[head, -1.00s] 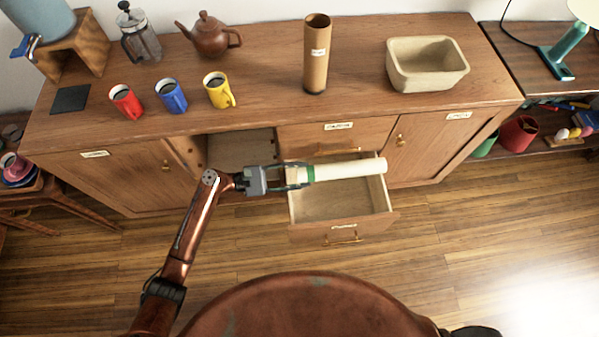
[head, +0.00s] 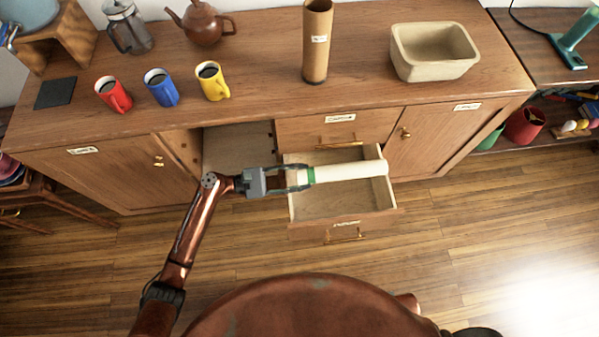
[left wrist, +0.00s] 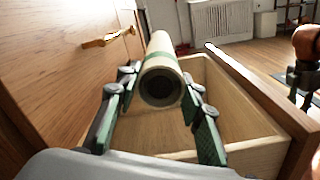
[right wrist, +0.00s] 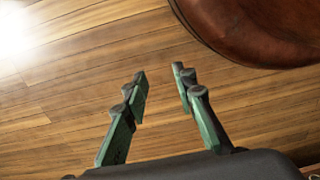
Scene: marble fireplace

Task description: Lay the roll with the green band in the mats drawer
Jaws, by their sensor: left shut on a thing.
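The cream roll with the green band (head: 348,171) is held level over the open drawer (head: 343,232), lying left to right across its opening. Its far end reaches the drawer's right wall. I cannot tell the exact gap below it. My left gripper (head: 300,178) is shut on the roll's left end, by the green band. In the left wrist view the roll's hollow end (left wrist: 160,87) faces the camera, between the two fingers. The drawer's front label is too small to read. My right gripper (right wrist: 162,85) is open and empty above the floor in the right wrist view.
A shut drawer (head: 340,128) sits just above the open one. Left of it is an open compartment (head: 237,147). On the cabinet top stand a brown tube (head: 316,45), a beige bin (head: 433,52), several mugs and a teapot (head: 203,22). The floor in front is clear.

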